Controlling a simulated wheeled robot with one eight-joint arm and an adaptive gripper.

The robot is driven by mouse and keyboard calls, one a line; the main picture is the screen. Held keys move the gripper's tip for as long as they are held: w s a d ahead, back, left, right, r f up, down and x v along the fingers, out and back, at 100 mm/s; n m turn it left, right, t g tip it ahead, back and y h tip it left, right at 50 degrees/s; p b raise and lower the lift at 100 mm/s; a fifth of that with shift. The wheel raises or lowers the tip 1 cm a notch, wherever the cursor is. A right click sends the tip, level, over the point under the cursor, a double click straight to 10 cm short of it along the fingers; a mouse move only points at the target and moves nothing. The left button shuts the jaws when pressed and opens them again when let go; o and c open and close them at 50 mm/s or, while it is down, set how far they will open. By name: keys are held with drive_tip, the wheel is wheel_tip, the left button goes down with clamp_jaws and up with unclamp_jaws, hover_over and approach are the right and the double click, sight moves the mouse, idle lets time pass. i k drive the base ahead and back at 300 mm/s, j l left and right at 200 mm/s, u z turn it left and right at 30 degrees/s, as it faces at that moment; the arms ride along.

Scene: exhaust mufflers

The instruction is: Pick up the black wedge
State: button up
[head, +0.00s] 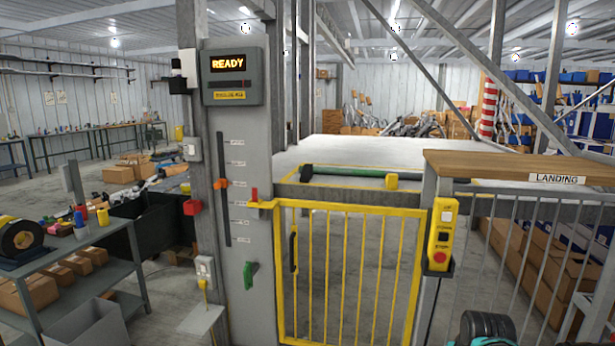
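I cannot make out a black wedge for certain in the head view. My gripper is not recognisable in this view. A dark rounded shape with teal on it shows at the bottom edge, right of the middle, cut off by the frame; I cannot tell what it is. A black roll with a yellow rim (22,238) stands on the grey shelf unit (100,262) at the left.
A yellow barred gate (350,208) is shut between a grey post with a READY display (232,64) and a yellow control box (439,236). A wooden LANDING counter (500,168) and railing stand right. Black bins (150,230) and cardboard boxes (118,174) are left.

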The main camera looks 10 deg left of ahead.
sight(306, 175)
drive_tip(key=i+j, duration=0.15)
drive_tip(key=j, duration=0.15)
drive_tip(key=i+j, duration=0.15)
drive_tip(key=j, duration=0.15)
drive_tip(key=i+j, duration=0.15)
drive_tip(key=j, duration=0.2)
drive_tip(key=i+j, duration=0.15)
drive_tip(key=j, duration=0.15)
